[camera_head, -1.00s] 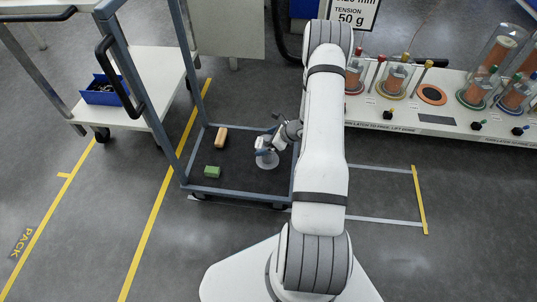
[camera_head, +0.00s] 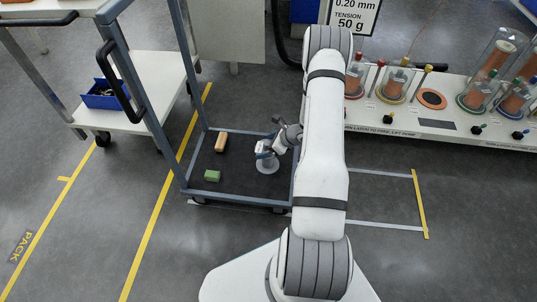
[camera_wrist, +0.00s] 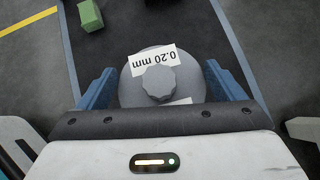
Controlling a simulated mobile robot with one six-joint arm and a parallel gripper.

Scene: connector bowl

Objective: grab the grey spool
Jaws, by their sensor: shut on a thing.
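The grey spool (camera_head: 268,165) stands upright on the dark deck of the cart (camera_head: 232,185), near the cart's right side. In the wrist view the spool (camera_wrist: 138,62) shows from above, with a round knob in its middle and a white "0.20 mm" label. My gripper (camera_head: 264,150) reaches down over the spool from the upper right. In the wrist view its blue fingers (camera_wrist: 158,88) stand on both sides of the spool, shut on it. The fingertips' contact is partly hidden by the spool's top.
A green block (camera_head: 212,176) and a tan block (camera_head: 221,142) lie on the cart deck left of the spool. The cart's blue-grey frame rises at the left. A white bench (camera_head: 440,120) with several covered spools stands at the right.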

